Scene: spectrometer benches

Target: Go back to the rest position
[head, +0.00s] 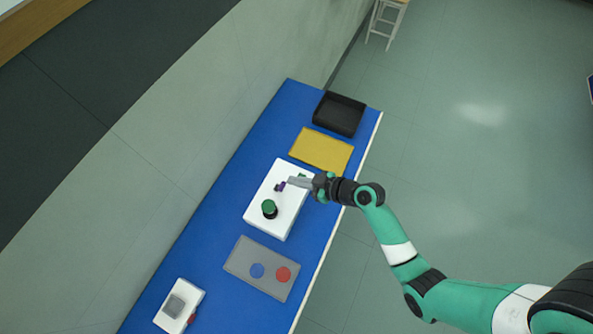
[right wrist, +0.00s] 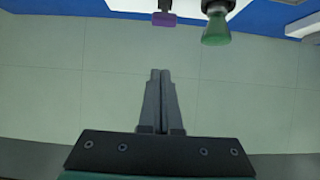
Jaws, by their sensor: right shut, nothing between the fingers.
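My right gripper (head: 291,182) reaches in from the right over the white box (head: 279,186) on the blue bench (head: 225,192). In the right wrist view the right gripper's two fingers (right wrist: 160,76) lie together, shut and empty. A purple part (head: 280,187) on the white box is close to the fingertips; it also shows in the right wrist view (right wrist: 164,19), apart from the fingers. A green knob (head: 269,207) stands on the white box; it also shows in the right wrist view (right wrist: 216,30). My left gripper is in neither view.
A black tray (head: 339,114) and a yellow mat (head: 321,150) lie beyond the white box. A grey mat (head: 246,262) with a blue disc (head: 257,271) and a red disc (head: 283,275) lies nearer. A small white device (head: 180,306) is at the near end. The floor (head: 460,150) at right is open.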

